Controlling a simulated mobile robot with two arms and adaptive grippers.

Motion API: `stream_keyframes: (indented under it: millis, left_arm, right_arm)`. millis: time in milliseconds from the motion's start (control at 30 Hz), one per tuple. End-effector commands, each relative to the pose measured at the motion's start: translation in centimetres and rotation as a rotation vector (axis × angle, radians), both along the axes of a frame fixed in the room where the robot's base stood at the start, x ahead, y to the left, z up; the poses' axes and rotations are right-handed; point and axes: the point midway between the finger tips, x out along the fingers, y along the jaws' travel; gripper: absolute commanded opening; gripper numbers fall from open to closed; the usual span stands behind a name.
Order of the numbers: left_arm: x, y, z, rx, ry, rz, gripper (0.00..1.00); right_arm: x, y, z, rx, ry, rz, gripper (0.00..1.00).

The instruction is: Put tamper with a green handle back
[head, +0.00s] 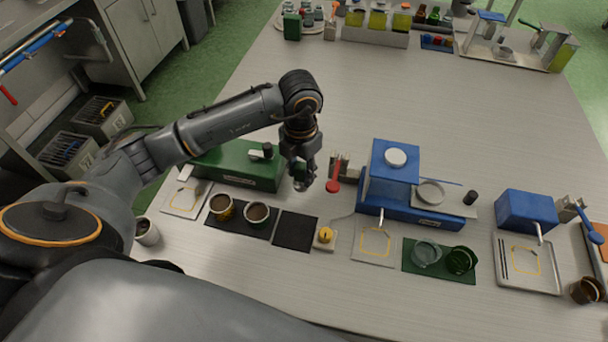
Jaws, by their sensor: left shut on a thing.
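My left gripper (302,176) hangs over the table, pointing down, beside the right end of the green machine (235,172). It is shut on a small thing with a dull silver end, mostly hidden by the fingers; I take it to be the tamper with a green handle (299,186). Its handle colour is hard to make out. It seems to be held above the tabletop. My right gripper is not in view.
A red-ended tool (333,186) stands close right of the gripper. The blue machine (391,178) is further right. In front lie a dark mat with two cups (257,213), an empty black mat (294,231) and a yellow-knobbed piece (325,235). The table's middle back is clear.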

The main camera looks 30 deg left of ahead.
Motion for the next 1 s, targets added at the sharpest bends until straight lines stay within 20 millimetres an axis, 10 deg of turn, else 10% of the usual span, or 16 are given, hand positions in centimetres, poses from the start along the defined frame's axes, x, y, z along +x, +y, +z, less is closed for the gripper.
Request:
stream_keyframes:
  millis: [867, 900, 1000]
  left_arm:
    - [1.6, 0.2, -5.4, 0.0, -0.002, 0.0, 0.04]
    - [1.6, 0.2, -5.3, 0.0, -0.001, 0.0, 0.4]
    - [1.6, 0.2, -5.3, 0.0, -0.001, 0.0, 0.57]
  right_arm:
    - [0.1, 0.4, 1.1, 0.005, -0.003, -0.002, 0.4]
    - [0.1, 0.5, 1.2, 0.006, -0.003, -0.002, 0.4]
    - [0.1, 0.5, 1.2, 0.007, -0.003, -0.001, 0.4]
